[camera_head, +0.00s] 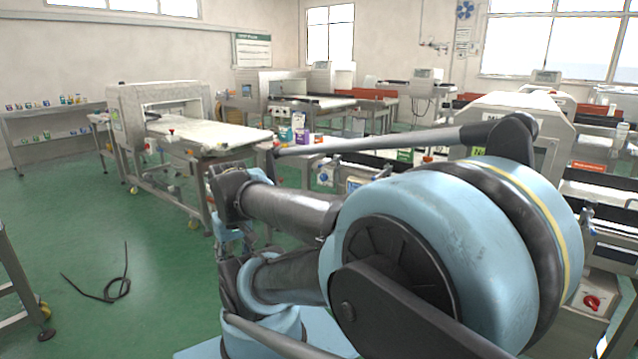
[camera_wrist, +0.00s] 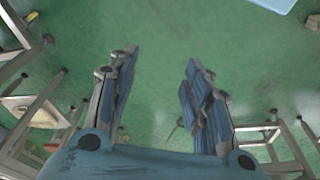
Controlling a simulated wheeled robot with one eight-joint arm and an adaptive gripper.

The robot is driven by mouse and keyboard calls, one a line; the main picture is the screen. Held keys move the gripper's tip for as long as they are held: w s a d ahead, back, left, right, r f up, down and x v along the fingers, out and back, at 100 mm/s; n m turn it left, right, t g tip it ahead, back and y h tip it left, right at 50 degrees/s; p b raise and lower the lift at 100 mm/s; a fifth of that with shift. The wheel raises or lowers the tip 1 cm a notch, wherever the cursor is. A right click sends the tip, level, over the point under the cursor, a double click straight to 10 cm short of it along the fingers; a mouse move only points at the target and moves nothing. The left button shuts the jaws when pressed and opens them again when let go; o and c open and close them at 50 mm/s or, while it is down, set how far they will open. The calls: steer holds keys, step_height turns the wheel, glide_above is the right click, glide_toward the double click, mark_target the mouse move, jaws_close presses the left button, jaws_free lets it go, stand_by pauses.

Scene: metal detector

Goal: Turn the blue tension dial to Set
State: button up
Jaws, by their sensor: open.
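A small blue round part (camera_head: 326,175) shows on the side of a conveyor frame in the middle of the head view. It may be the blue tension dial, but it is too small to read any marking or setting. My gripper (camera_wrist: 160,72) is open and empty in the wrist view, its two blue-padded fingers spread apart over green floor. No dial shows between or near the fingers. In the head view my arm covers the middle and right foreground, and hides part of the machines behind it.
A metal detector with a white conveyor belt (camera_head: 210,137) stands at left centre. A red knob (camera_head: 592,301) sits on a box at lower right. A black cable (camera_head: 115,287) lies on the green floor at left. Metal frame legs (camera_wrist: 20,75) flank my gripper in the wrist view.

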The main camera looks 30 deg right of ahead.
steer(key=w+d+r+n+t+h, duration=0.1)
steer(key=w+d+r+n+h, duration=0.2)
steer(key=w+d, duration=0.7)
steer(key=w+d+r+n+h, duration=0.25)
steer(key=w+d, duration=0.45)
steer(key=w, duration=0.4)
steer(key=w+d+r+n+t+h, duration=0.1)
steer(key=w+d+r+n+h, duration=0.2)
steer(key=w+d, duration=0.7)
steer(key=n+t+h, duration=0.3)
steer(key=n+h, duration=0.5)
steer(key=n, duration=0.4)
glide_toward(323, 177)
steer(key=x, duration=0.9)
steer(key=shift+w+f, duration=0.4)
steer(key=shift+f, duration=0.05)
steer(key=shift+d, duration=0.1)
steer(key=c, duration=1.1)
steer(key=shift+o, duration=0.2)
